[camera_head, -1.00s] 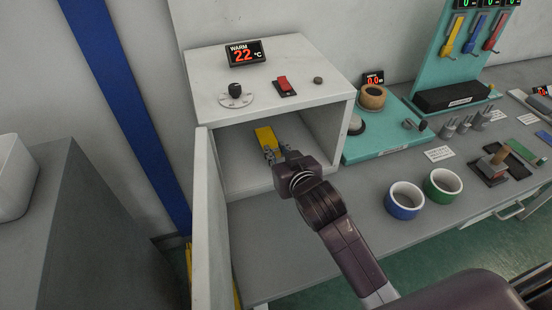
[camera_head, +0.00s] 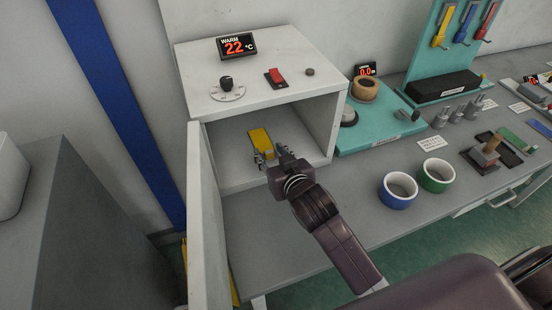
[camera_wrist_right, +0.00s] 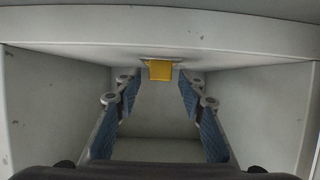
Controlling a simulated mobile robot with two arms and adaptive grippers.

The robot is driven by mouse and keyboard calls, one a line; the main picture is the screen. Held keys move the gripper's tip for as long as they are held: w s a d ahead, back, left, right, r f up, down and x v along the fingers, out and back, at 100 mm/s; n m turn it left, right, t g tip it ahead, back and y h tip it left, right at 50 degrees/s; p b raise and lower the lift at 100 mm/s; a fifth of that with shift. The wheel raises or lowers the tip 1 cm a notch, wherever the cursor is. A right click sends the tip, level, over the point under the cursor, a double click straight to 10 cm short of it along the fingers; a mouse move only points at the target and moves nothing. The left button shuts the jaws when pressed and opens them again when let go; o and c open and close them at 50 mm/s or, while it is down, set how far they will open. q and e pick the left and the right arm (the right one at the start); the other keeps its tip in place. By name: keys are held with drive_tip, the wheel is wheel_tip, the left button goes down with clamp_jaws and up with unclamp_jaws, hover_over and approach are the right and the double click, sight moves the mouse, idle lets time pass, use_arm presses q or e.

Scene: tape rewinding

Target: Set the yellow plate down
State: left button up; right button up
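The yellow plate (camera_head: 260,140) is inside the open white warming box (camera_head: 320,118), toward its back. In the right wrist view the yellow plate (camera_wrist_right: 160,70) shows beyond my fingertips, centred between them. My right gripper (camera_head: 270,154) reaches in through the front of the box. Its two blue-padded fingers are spread wide apart in the right wrist view (camera_wrist_right: 160,88), with nothing between the pads. I cannot tell exactly what the plate rests on. My left gripper is not in view.
The box door (camera_head: 205,225) stands open at the left of my right arm. The box's side walls and roof surround the gripper closely.

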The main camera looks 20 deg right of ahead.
drive_tip(key=v, duration=1.1)
drive_tip(key=shift+s+r+b, duration=0.2)
drive_tip(key=shift+s+b, duration=0.1)
drive_tip(key=shift+b, duration=0.15)
